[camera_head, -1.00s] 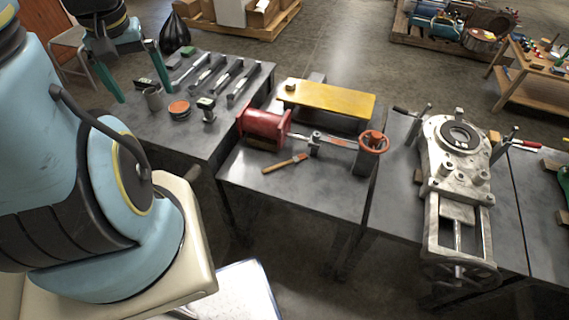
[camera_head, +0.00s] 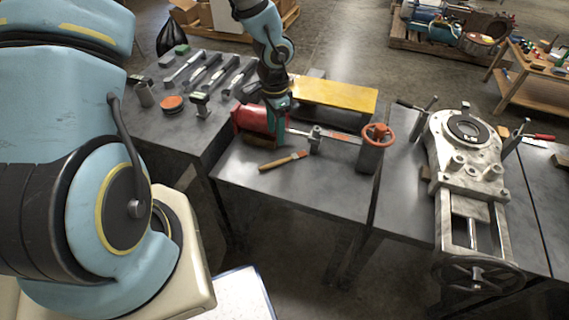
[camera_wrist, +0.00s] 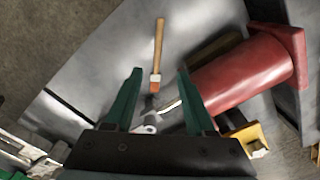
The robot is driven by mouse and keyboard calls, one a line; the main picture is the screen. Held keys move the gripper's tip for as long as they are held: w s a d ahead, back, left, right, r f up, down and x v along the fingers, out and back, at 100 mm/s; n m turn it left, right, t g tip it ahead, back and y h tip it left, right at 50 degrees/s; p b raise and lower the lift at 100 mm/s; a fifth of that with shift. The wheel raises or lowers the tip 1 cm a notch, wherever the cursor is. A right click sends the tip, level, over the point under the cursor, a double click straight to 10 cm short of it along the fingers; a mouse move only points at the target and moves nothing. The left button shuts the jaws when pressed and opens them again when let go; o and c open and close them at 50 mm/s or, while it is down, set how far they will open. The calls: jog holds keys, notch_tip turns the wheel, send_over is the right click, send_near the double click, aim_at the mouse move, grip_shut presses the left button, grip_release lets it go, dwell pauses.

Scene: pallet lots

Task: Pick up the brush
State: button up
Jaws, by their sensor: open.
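The brush (camera_head: 284,160) lies flat on the middle grey table (camera_head: 318,192), in front of a red vise-like machine. It has a wooden handle and a reddish ferrule or bristle end. In the wrist view the brush (camera_wrist: 157,55) lies beyond my fingertips, handle pointing away, its reddish end nearest the gap between them. My gripper (camera_wrist: 160,72) has two green fingers standing apart with nothing between them. In the head view my gripper (camera_head: 278,122) hangs in front of the red machine, above and behind the brush; the fingers overlap there.
The red cylinder (camera_head: 258,118) with a shaft and an orange handwheel (camera_head: 378,135) stands just behind the brush. A yellow plate (camera_head: 335,96) is at the back. A heavy grey machine (camera_head: 468,160) stands on the right. Several tools lie on the left table. The table front is clear.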

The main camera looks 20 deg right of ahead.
aim_at(277, 161)
jog(key=f, duration=1.1)
jog(key=shift+s, duration=0.2)
jog(key=shift+r, duration=0.1)
grip_shut()
